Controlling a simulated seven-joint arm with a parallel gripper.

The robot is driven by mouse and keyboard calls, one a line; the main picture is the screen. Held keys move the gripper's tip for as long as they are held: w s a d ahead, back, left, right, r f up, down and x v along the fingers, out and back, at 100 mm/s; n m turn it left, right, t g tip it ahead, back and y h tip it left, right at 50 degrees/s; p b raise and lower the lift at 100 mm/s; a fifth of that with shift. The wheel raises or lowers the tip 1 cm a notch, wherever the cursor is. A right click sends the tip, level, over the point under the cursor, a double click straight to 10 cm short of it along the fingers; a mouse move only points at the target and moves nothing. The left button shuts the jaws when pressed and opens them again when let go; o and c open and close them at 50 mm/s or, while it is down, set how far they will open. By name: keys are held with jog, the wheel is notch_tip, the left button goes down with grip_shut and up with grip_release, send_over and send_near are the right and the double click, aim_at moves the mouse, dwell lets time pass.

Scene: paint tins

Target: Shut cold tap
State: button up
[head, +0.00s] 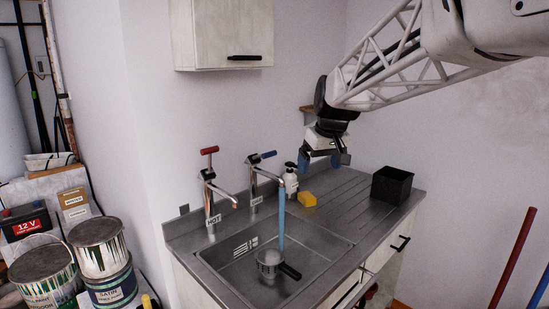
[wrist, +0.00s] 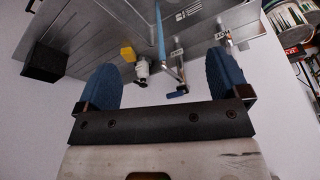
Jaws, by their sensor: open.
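The cold tap (head: 256,180), with a blue lever (head: 262,156) on top, stands behind the sink (head: 210,256). A blue-tinted stream of water (head: 282,215) runs from its spout into a pot (head: 267,262) in the sink. My gripper (head: 321,160) is open and empty, to the right of the blue lever and apart from it, above the back of the drainer. In the wrist view, the blue lever (wrist: 177,94) shows between the two blue finger pads, nearer the right one. The hot tap (head: 209,195) with a red lever (head: 209,151) stands to the left.
A white soap bottle (head: 290,181) and a yellow sponge (head: 307,199) are close to the cold tap's right. A black box (head: 392,185) is on the drainer's right. A wall cupboard (head: 222,35) hangs above. Paint tins (head: 98,246) stand at far left.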

jog(key=w+a+n, duration=0.1)
jog(key=w+a, duration=0.2)
jog(key=w, duration=0.6)
jog(key=w+a+n, duration=0.1)
jog(key=w+a, duration=0.2)
jog(key=w, duration=0.6)
jog(key=n+y, duration=0.2)
send_over(268, 156)
jog(key=d, duration=0.2)
notch_tip(268, 156, down, 3)
jog(key=shift+w+f, duration=0.2)
jog(key=shift+f, duration=0.05)
jog(key=shift+x, duration=3.9)
jog(key=shift+d, duration=0.15)
jog(key=c, duration=1.3)
